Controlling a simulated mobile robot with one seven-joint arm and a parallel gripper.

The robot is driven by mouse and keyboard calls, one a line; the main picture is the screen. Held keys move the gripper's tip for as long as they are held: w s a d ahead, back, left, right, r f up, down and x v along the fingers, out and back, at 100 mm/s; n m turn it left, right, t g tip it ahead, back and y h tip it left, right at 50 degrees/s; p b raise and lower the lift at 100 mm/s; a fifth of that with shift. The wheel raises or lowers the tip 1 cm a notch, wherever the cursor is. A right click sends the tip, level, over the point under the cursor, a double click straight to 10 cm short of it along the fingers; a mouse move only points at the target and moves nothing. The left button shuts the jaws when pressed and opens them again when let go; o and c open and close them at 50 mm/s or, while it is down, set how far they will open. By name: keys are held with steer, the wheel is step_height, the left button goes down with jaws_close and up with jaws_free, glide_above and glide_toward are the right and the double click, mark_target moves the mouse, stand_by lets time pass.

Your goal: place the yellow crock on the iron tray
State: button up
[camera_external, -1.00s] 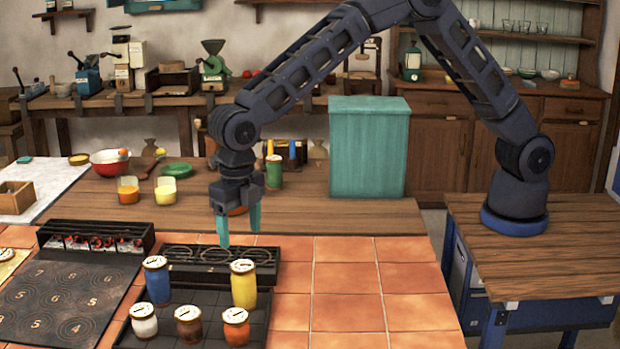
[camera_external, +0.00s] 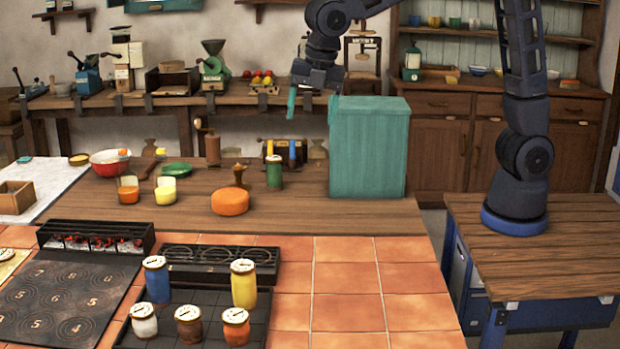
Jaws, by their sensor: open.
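The yellow crock (camera_external: 244,285) stands upright with a pale lid at the right back of a dark gridded iron tray (camera_external: 208,334). A blue crock (camera_external: 157,280) stands at the tray's left back. White (camera_external: 144,322), brown (camera_external: 188,327) and orange-red (camera_external: 236,327) crocks stand in a row at the front. My gripper (camera_external: 305,104) is open and empty, raised high above the back of the wooden counter, left of the teal cabinet and well away from the crocks.
A black rack with rings (camera_external: 215,257) lies just behind the tray. A numbered dark plate (camera_external: 65,300) and a coal grill (camera_external: 97,236) are at left. The teal cabinet (camera_external: 368,150) stands tall on the right. The orange tiles (camera_external: 350,290) right of the tray are clear.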

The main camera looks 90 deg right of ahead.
steer(key=s+d+r+m+t, duration=0.1)
steer(key=s+d+r+m, duration=0.2)
steer(key=s+d+m, duration=0.4)
steer(key=s+d+r+m, duration=0.25)
steer(key=s+d, duration=0.25)
steer(key=s, duration=0.5)
steer(key=s+d+f+m, duration=0.1)
steer(key=s+d+m, duration=0.2)
steer(key=s, duration=0.5)
steer(key=s+d+f+m+t, duration=0.1)
steer(key=s+d+f+m, duration=0.1)
steer(key=s+m, duration=0.3)
steer(key=s, duration=0.3)
steer(key=shift+s+d+t, duration=0.3)
steer(key=shift+d, duration=0.1)
